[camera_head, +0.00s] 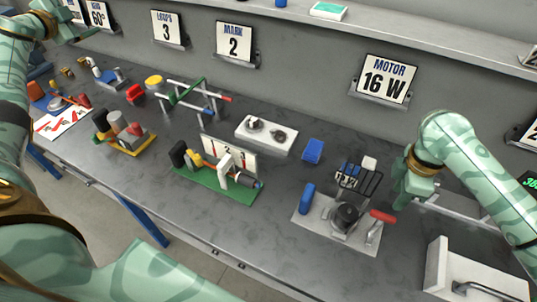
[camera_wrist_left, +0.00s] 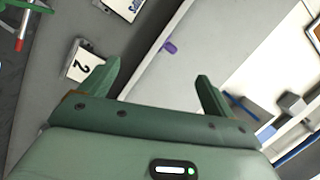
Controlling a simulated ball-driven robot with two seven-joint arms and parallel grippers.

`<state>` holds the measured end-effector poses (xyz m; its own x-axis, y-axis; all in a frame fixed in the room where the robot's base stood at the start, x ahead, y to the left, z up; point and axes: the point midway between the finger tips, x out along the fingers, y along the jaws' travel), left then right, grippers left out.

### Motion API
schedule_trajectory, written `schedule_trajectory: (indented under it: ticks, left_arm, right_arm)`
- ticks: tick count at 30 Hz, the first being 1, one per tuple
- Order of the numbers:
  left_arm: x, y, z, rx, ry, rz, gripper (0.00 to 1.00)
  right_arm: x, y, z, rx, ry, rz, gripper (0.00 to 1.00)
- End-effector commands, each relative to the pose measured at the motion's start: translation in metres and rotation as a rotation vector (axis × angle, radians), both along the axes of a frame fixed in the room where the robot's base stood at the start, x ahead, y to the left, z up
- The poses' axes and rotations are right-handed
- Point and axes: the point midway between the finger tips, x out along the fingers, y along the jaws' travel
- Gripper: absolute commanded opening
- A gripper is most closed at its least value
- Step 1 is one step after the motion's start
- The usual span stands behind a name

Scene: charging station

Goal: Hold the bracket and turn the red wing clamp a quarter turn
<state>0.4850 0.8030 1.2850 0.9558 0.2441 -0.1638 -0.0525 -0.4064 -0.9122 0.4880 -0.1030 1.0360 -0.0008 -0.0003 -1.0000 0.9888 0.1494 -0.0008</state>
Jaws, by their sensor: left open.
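A red wing-shaped handle (camera_head: 382,216), likely the red wing clamp, sits on top of a small upright grey bracket (camera_head: 373,234). The bracket stands on a light grey plate (camera_head: 310,222) on the bench, beside a dark round part (camera_head: 346,215). My right gripper (camera_head: 398,202) hangs just above and right of the red handle, apparently apart from it; its jaw gap cannot be made out. My left gripper (camera_head: 88,36) is far off at the upper left, near the wall. In the left wrist view its jaws (camera_wrist_left: 160,85) are open and empty.
A blue cylinder (camera_head: 307,198) and a black wire rack (camera_head: 358,178) stand close to the clamp. A blue block (camera_head: 313,151) and a white two-knob block (camera_head: 266,135) lie further left. A white box (camera_head: 437,268) is at the right. Bare bench (camera_head: 225,215) lies in front.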

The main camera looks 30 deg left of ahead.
Motion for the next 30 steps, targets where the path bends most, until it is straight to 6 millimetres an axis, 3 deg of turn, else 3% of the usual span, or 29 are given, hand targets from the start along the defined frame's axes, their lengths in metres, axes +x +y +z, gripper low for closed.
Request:
schedule_trajectory:
  ticks: [1, 6, 7, 8, 11, 14, 20, 24, 30]
  left_arm:
    - [-0.001, 0.005, 0.037, -0.020, -0.098, 0.022, 0.89]
    - [-0.016, 0.018, 0.154, -0.103, -0.482, 0.107, 0.89]
    - [-0.010, 0.014, 0.168, -0.111, -0.567, 0.131, 0.89]
    - [0.001, 0.008, 0.168, -0.112, -0.615, 0.155, 0.89]
    - [0.037, -0.015, 0.147, -0.129, -0.691, 0.253, 0.89]
    - [0.071, -0.041, 0.111, -0.192, -0.699, 0.374, 0.89]
    - [0.128, -0.115, 0.005, -0.371, -0.486, 0.582, 0.89]
    - [0.151, -0.181, -0.067, -0.461, -0.245, 0.641, 0.89]
    - [0.162, -0.292, -0.156, -0.518, 0.157, 0.615, 0.89]
  right_arm:
    - [0.000, 0.000, 0.000, 0.000, 0.000, 0.000, 0.36]
    - [0.000, 0.000, 0.000, 0.000, 0.000, 0.000, 0.36]
    - [0.000, 0.000, 0.000, 0.000, 0.000, 0.000, 0.36]
    - [0.000, 0.000, 0.000, 0.000, 0.000, 0.000, 0.36]
    - [0.000, 0.000, 0.000, 0.000, 0.000, 0.000, 0.36]
    - [0.000, 0.000, 0.000, 0.000, 0.000, 0.000, 0.36]
    - [0.000, 0.000, 0.000, 0.000, 0.000, 0.000, 0.36]
    - [0.000, 0.000, 0.000, 0.000, 0.000, 0.000, 0.36]
    - [0.000, 0.000, 0.000, 0.000, 0.000, 0.000, 0.36]
